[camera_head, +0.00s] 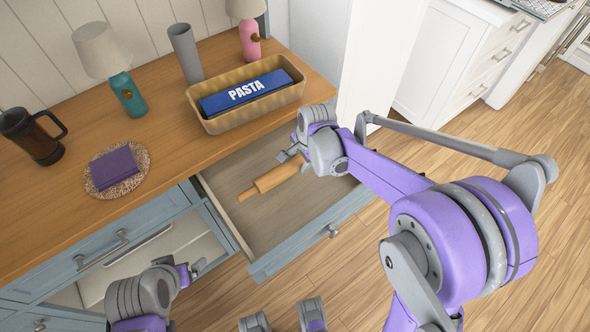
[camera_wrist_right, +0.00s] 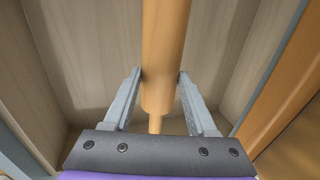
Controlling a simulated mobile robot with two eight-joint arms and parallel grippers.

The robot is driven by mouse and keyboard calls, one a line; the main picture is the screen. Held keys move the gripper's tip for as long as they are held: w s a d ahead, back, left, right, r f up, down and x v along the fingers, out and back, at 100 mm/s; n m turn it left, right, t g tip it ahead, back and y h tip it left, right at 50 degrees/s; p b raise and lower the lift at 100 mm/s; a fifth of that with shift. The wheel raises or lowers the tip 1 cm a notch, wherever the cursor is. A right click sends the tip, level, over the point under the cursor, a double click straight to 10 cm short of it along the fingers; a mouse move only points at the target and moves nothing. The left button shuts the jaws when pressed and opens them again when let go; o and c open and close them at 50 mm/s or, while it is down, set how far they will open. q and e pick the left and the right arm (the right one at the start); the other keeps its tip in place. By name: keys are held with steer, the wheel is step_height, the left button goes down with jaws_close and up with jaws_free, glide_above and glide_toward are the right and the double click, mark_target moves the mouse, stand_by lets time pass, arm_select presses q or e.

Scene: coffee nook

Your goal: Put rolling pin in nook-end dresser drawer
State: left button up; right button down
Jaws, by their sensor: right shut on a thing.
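The wooden rolling pin (camera_head: 272,180) lies inside or just above the floor of the open drawer (camera_head: 270,222) at the right end of the blue-grey dresser. My right gripper (camera_head: 293,152) reaches into this drawer and is shut on the pin's far part; the arm hides some of the drawer. In the right wrist view, my right gripper (camera_wrist_right: 160,78) has its two fingers on either side of the rolling pin's body (camera_wrist_right: 165,35), with drawer walls around. My left gripper (camera_head: 191,271) is low at the left, apart from the pin; its opening is unclear.
The dresser top (camera_head: 170,120) holds a pasta box (camera_head: 246,92) in a basket (camera_head: 250,118), lamps, a grey vase (camera_head: 186,54), a purple book (camera_head: 114,168) on a round mat and a dark mug (camera_head: 31,137). Wooden floor (camera_head: 540,200) is open at the right.

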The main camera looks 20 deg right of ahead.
steer(key=shift+f, duration=2.4)
steer(key=shift+f+b, duration=0.1)
steer(key=shift+b, duration=0.25)
steer(key=shift+c, duration=1)
jaws_free()
